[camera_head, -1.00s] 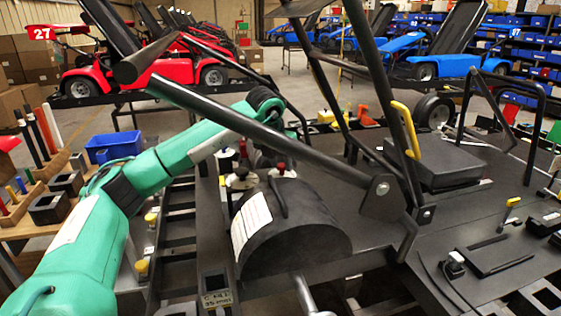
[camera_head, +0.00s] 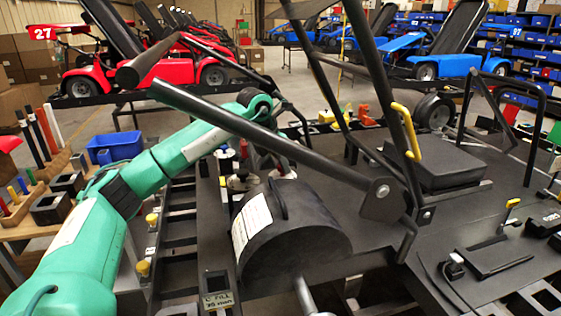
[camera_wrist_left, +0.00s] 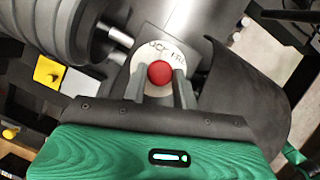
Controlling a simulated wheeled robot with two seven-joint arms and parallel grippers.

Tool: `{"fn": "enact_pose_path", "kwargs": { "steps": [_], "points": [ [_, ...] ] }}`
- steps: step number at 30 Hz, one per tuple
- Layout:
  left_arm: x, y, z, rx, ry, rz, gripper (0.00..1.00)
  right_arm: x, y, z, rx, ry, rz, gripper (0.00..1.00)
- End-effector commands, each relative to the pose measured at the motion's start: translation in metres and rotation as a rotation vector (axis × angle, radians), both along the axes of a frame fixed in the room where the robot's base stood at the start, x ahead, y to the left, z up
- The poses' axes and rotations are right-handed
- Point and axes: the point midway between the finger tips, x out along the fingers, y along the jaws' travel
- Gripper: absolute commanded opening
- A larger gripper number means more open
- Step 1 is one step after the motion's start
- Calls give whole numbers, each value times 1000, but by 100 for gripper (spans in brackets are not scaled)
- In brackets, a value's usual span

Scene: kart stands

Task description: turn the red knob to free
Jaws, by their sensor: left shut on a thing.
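The red knob (camera_wrist_left: 160,72) shows in the left wrist view as a round cap on a pale disc (camera_wrist_left: 145,88). In the head view the left arm (camera_head: 205,140) reaches behind a black bar, down to the far side of a black drum-shaped housing. The fingers and knob are hard to make out there. My right gripper is not in view.
The black housing (camera_head: 300,235) with a white label stands in front of the gripper. A thick black bar (camera_head: 260,135) crosses over the arm. A ribbed grey cylinder (camera_wrist_left: 62,35) and a yellow block (camera_wrist_left: 47,71) lie left of the fingers in the wrist view.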

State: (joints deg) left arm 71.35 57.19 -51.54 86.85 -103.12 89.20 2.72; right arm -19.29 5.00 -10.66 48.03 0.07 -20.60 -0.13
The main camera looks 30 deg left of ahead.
Motion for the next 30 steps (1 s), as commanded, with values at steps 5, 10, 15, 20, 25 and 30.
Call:
{"fn": "enact_pose_path", "kwargs": {
  "steps": [5, 10, 15, 20, 25, 30],
  "points": [
    [1, 2, 3, -2, -1, -163, 6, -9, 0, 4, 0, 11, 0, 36],
    [2, 3, 3, -2, -3, -325, 6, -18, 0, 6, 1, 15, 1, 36],
    [3, 4, 4, -3, -2, -485, 6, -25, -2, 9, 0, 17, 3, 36],
    [4, 4, 4, -3, -4, -628, 6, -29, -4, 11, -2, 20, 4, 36],
    [6, 5, 3, -2, -4, -755, 6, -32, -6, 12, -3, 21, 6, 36],
    [6, 5, 3, 0, -5, -851, 6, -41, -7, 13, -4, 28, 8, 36]
  ]
}}
